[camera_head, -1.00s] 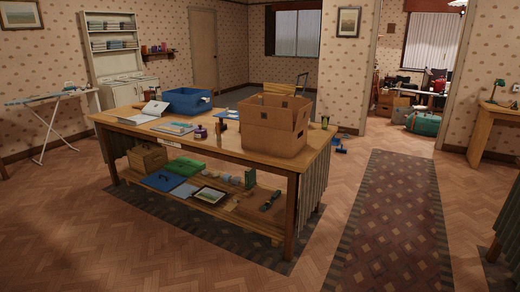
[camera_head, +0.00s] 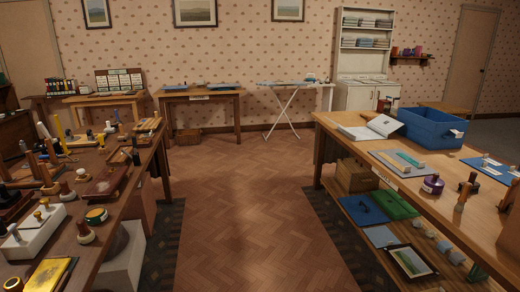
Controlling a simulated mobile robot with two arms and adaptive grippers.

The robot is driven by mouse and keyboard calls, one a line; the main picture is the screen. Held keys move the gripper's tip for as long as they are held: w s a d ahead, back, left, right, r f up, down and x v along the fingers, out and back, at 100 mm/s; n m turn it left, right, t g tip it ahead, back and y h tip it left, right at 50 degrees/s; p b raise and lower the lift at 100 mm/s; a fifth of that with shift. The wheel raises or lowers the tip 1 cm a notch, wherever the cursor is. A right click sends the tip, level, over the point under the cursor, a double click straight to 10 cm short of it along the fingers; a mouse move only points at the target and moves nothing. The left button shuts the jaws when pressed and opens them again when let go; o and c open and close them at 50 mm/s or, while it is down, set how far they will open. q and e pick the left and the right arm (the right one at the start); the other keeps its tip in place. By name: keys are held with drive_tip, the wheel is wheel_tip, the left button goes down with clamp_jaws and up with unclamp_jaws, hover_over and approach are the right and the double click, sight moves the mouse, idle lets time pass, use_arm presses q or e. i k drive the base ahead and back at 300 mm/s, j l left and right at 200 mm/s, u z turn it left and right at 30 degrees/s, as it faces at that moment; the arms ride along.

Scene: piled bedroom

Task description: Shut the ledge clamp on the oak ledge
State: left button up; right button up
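I cannot make out a ledge clamp or pick out a piece that is clearly the oak ledge. The wooden work table (camera_head: 335,125) on the right has a pale label on its front edge. Small tools stand at its right end, including an upright wooden-handled one (camera_head: 464,195), too small to name surely. A dark wooden table (camera_head: 150,160) on the left bears many stamp-like tools, and no clamp is clear among them. Neither of my grippers shows.
A clear strip of parquet floor (camera_head: 250,200) runs between the two tables. An ironing board (camera_head: 290,84), a side table (camera_head: 200,96) and a white cabinet (camera_head: 362,96) stand along the back wall.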

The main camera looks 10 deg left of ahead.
sight(134, 139)
drive_tip(key=i+j+u, duration=0.2)
drive_tip(key=i+u, duration=0.25)
drive_tip(key=i, duration=0.55)
drive_tip(key=i+l+u, duration=0.1)
drive_tip(key=i+u, duration=0.4)
drive_tip(key=i, duration=0.45)
